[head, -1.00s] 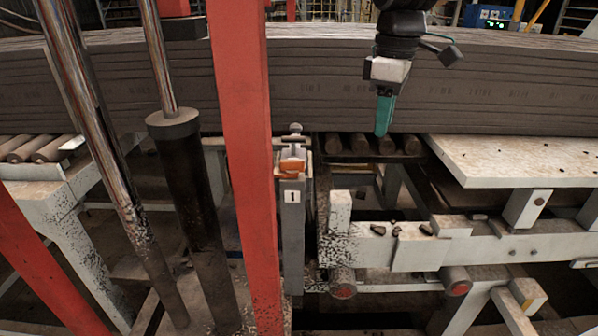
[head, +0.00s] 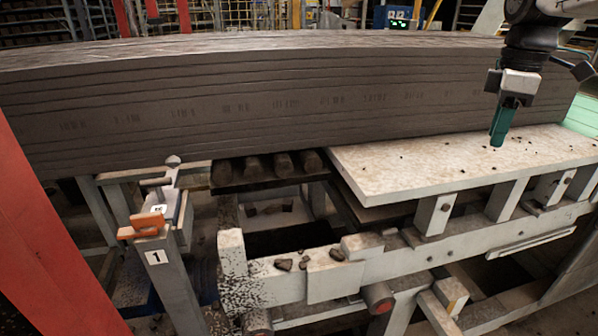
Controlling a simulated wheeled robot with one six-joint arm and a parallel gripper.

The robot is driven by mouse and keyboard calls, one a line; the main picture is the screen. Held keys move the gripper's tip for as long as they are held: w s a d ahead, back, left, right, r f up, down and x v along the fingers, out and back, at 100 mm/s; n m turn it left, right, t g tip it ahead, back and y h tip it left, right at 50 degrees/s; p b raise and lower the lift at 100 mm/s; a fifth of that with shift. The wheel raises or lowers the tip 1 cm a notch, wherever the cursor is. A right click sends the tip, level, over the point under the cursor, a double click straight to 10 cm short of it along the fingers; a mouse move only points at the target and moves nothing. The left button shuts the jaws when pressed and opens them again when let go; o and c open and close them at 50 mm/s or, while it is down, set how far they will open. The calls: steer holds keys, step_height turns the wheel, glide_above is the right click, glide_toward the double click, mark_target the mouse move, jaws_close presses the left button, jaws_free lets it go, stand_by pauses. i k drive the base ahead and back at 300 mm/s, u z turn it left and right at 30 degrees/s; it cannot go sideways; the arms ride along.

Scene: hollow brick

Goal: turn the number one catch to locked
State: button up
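The number one catch is an orange piece (head: 143,226) at the top of a grey post (head: 172,290) with a white "1" label (head: 155,257), at the lower left of the head view. A grey metal lever with a rounded end (head: 173,162) rises behind the orange piece. A small white tag lies between them, its marking too small to read. My gripper (head: 499,143), with teal fingers pointing down, hangs at the upper right, well apart from the catch and touching nothing. The fingers overlap from this side, so I cannot see any gap.
A long stack of grey slabs (head: 290,105) runs across the back. A pale, dirty board (head: 450,165) lies below my gripper on a white frame (head: 330,275). A red upright (head: 45,250) stands at the far left. Rollers (head: 268,168) sit between catch and board.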

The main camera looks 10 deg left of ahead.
mark_target(145, 224)
steer(key=z, duration=1.3)
steer(key=k, duration=0.25)
steer(key=u, duration=2.75)
